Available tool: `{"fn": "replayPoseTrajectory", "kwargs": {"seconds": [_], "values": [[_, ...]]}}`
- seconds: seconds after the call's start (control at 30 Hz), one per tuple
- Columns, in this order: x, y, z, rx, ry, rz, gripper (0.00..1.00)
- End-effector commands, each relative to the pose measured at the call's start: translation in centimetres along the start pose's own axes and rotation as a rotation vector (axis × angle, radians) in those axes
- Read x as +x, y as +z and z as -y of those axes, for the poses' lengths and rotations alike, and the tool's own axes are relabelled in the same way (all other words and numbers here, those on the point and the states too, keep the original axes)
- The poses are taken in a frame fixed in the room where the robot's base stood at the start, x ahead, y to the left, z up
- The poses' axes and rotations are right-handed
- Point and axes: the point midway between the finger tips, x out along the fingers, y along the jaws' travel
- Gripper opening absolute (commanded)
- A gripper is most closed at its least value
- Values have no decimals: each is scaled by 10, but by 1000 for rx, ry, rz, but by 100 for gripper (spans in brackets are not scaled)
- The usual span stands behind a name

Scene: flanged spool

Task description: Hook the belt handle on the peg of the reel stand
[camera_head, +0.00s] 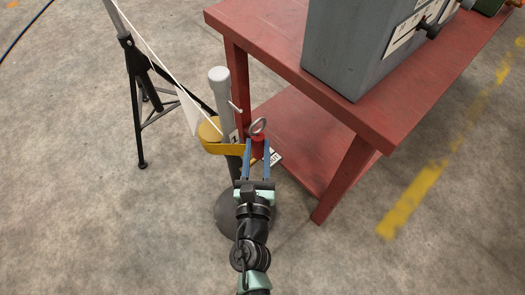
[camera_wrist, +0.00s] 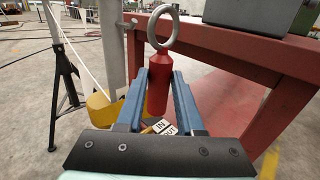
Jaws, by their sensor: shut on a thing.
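The belt handle (camera_head: 258,143) is red with a pale metal ring on top, and it stands upright between the two blue fingers of my gripper (camera_head: 257,144). My gripper is shut on it. The ring points up; the handle also shows in the wrist view (camera_wrist: 158,82). The reel stand (camera_head: 219,88) is a grey post on a dark round base, left of the handle. A small light peg (camera_head: 235,107) sticks out from its right side. The ring is apart from the peg, to its right and lower in the head view. A yellow reel housing (camera_head: 210,131) sits on the post.
A red table (camera_head: 270,45) with a grey machine box (camera_head: 345,50) and a lower shelf stands close on the right. A black tripod (camera_head: 137,90) stands behind left, and white belt tape runs past it. Labels lie near the handle.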

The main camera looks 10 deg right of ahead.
Motion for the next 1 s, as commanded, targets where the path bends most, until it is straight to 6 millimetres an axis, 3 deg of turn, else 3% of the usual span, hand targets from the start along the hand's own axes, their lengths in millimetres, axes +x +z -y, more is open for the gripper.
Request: {"fn": "replayPoseTrajectory", "kwargs": {"seconds": [1.0], "values": [[44, -4, -44, 0, 1, 1, 0]]}}
